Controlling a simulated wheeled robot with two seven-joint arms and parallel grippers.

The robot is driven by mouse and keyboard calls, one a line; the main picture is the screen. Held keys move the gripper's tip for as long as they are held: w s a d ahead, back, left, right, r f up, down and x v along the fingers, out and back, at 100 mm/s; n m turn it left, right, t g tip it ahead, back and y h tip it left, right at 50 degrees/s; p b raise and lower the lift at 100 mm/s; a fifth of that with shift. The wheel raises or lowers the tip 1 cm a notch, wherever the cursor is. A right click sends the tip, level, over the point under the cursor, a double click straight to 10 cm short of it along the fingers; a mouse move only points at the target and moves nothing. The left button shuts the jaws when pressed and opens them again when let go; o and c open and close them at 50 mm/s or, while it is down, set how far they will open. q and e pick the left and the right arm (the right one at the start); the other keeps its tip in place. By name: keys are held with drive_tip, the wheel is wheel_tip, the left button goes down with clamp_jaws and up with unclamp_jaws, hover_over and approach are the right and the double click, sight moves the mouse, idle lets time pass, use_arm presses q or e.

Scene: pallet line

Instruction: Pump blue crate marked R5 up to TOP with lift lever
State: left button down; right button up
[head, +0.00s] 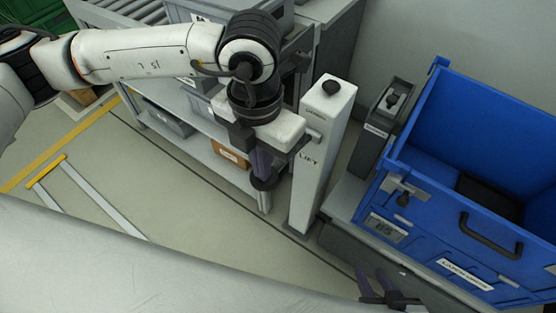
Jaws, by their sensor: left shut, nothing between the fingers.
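The blue crate (470,100) stands at the right, with a small plate (386,228) on its near face whose marking is hard to read. The white lift post (322,155), labelled LIFT, stands upright to the left of the crate, with a black knob on top. My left gripper (264,178) points down just left of the post. It is shut and empty. A short silver bar (265,202) shows just below its fingertips; I cannot tell whether it is the lever. My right gripper (374,276) is low at the bottom, below the crate's front, its fingers apart.
A grey box-like unit with a dark knob (384,120) stands between post and crate. A grey shelf (215,150) with bins and a brown carton (230,153) is behind my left arm. Open floor with yellow and white markings (90,195) lies at left.

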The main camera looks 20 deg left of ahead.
sight(259, 182)
use_arm(q)
drive_tip(key=shift+f+b, duration=0.7)
drive_tip(key=shift+f, duration=0.05)
drive_tip(key=shift+s+f+b, duration=0.25)
drive_tip(key=shift+f+b, duration=0.55)
drive_tip(key=shift+b, duration=0.05)
drive_tip(key=shift+a, duration=0.1)
drive_tip(key=shift+s+f+b, duration=0.25)
drive_tip(key=shift+f+b, duration=0.6)
drive_tip(key=shift+b, duration=0.1)
drive_tip(key=shift+s+a+f+b, duration=0.1)
drive_tip(key=shift+f+b, duration=0.75)
drive_tip(key=shift+b, duration=0.15)
drive_tip(key=shift+f, duration=0.1)
